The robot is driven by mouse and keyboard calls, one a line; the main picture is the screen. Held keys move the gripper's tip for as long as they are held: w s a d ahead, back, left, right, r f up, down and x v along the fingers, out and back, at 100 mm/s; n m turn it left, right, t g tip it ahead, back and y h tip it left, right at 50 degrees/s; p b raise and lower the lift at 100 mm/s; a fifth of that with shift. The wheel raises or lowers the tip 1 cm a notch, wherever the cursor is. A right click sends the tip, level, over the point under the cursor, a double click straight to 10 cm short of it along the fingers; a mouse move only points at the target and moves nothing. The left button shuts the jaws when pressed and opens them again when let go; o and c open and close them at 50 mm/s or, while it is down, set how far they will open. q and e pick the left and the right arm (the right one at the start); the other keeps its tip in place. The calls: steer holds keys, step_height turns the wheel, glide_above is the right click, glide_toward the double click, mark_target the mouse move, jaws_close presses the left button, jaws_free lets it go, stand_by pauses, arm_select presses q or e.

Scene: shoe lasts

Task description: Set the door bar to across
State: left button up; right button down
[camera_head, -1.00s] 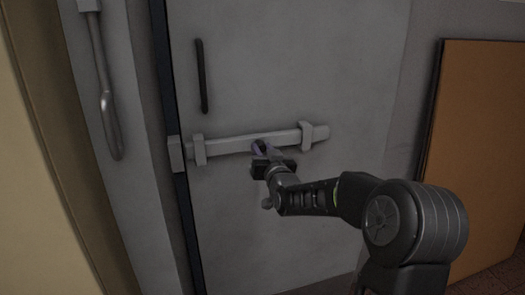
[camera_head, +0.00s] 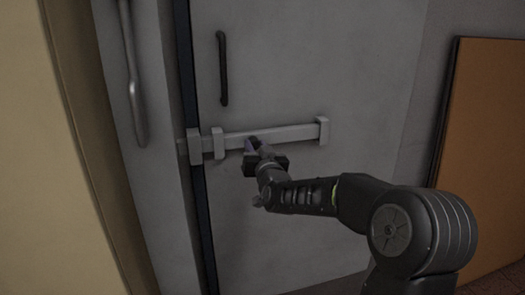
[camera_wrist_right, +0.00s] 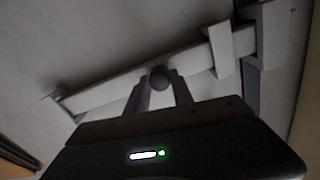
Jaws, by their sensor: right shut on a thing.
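The door bar (camera_head: 285,134) is a pale grey bar lying nearly level on the grey door (camera_head: 310,70). It runs through two door brackets, and its left end reaches across the dark door gap into the keeper (camera_head: 195,147) on the frame, showing a little beyond it. Its right end is about at the right bracket (camera_head: 323,131). My right gripper (camera_head: 251,146) is at the middle of the bar. In the wrist view its fingers (camera_wrist_right: 160,82) are shut on the bar's round dark knob (camera_wrist_right: 159,77). My left gripper is not in view.
A dark upright handle (camera_head: 223,68) is on the door above the bar. A metal lever handle (camera_head: 133,80) hangs on the frame at left. An orange-brown panel (camera_head: 490,150) leans at the right wall. The door surface around the bar is clear.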

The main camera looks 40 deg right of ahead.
steer(key=shift+a, duration=0.2)
steer(key=c, duration=1.3)
jaws_free()
steer(key=shift+w+a, duration=0.1)
steer(key=shift+a, duration=0.05)
steer(key=shift+o, duration=1)
steer(key=b+v, duration=0.1)
steer(key=v, duration=0.6)
steer(key=shift+s, duration=0.4)
